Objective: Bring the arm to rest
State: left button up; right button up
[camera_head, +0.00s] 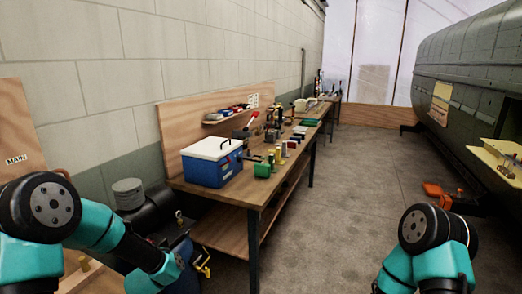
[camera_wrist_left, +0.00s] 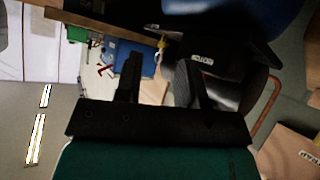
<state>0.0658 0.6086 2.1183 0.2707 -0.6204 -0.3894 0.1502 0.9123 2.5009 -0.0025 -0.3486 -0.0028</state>
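My left gripper (camera_wrist_left: 164,82) shows in the left wrist view. Its two black fingers stand apart with nothing between them, so it is open and empty. Behind the fingers are a dark rounded object and a blue shape, seen sideways. In the head view my left arm comes in at the lower left, bent, with teal links and black joints; its gripper cannot be made out there. My right arm shows at the lower right only as a black joint and teal links. The right gripper is out of view.
A wooden workbench (camera_head: 240,199) along the wall bears a blue cooler (camera_head: 212,168) with a white lid, a green vise (camera_head: 264,169) and several tools. A dark tank (camera_head: 150,212) stands left of it. A grey fuselage (camera_head: 470,70) is at right.

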pick_arm(q)
jog(key=s+d+f+g+h, duration=0.1)
jog(key=s+d+f+g, duration=0.2)
jog(key=s+f, duration=0.4)
jog(key=s+d+f+g+h, duration=0.1)
jog(key=s+d+f+g, duration=0.2)
jog(key=s+f, duration=0.4)
jog(key=s+d+f+g+h, duration=0.2)
jog(key=s+f, duration=0.5)
jog(key=s, duration=0.6)
jog(key=shift+s+d+g, duration=0.35)
jog(key=shift+d+g, duration=0.4)
jog(key=shift+g, duration=0.45)
